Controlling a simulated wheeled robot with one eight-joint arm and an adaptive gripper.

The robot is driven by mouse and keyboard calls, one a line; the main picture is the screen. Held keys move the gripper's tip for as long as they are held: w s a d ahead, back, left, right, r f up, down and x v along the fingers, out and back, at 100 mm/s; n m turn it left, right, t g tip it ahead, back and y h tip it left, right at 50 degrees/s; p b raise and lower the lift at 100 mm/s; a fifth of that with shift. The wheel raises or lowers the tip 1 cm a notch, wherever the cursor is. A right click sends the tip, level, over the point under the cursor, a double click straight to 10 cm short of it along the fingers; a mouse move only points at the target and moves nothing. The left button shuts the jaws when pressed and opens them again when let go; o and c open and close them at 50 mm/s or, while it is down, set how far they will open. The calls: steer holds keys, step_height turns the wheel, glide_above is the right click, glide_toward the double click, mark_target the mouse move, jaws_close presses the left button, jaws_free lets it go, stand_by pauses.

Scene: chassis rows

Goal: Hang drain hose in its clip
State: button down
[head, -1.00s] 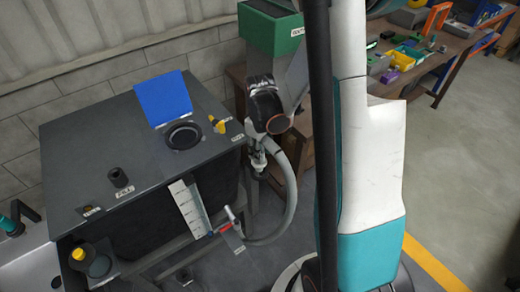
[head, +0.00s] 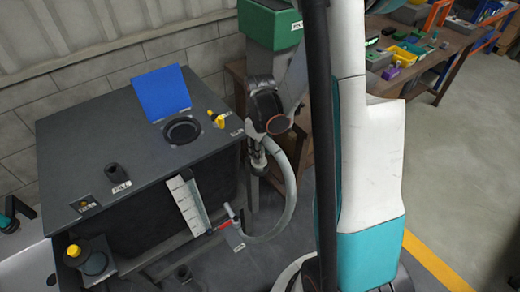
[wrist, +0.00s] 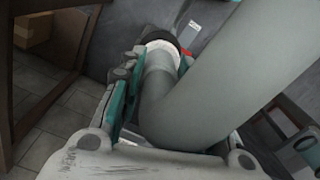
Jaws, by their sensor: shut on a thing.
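The grey drain hose (head: 290,190) runs in a loop from the valve with a red handle (head: 228,222) at the tank's lower front up to my gripper (head: 258,160). My gripper is shut on the hose near its upper end, just off the right side of the dark tank (head: 90,150). In the wrist view the hose (wrist: 165,100) sits between my gripper's teal fingers (wrist: 155,90). A white band and black end piece (wrist: 160,38) show beyond the fingers, and the hose bends back close to the camera. I cannot make out the clip in either view.
The tank top carries a raised blue lid (head: 160,92), a round opening (head: 182,131) and a yellow fitting (head: 217,119). A white scale plate (head: 188,205) is on its front. Open floor (head: 460,170) lies right.

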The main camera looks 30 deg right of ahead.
steer(key=shift+f+b, duration=1.15)
steer(key=shift+f, duration=0.15)
steer(key=c, duration=1.1)
jaws_free()
step_height(320, 180, up, 12)
